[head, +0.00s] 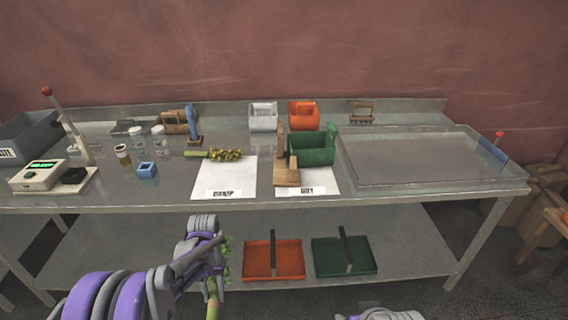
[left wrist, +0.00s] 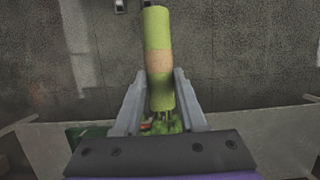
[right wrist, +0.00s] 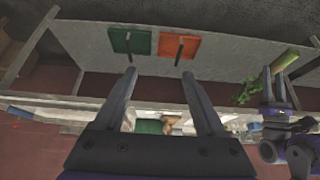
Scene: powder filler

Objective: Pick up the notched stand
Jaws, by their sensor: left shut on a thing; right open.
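A wooden stand with an upright post and a flat foot (head: 287,176) is on the right white sheet, touching or close to the green caddy; I cannot make out a notch. A small wooden rack (head: 362,112) stands at the back right. My left gripper (head: 218,262) is low in front of the table, shut on a green-handled brush (left wrist: 158,60) with a tan band and leafy green bristles. The brush also shows in the right wrist view (right wrist: 285,62). My right gripper (right wrist: 158,90) is open and empty; only a bit of that arm shows in the head view.
A green caddy (head: 312,150) is beside the stand. A large metal tray (head: 410,175) fills the right side. Orange (head: 262,265) and green (head: 330,262) dustpan-like trays are on the lower shelf.

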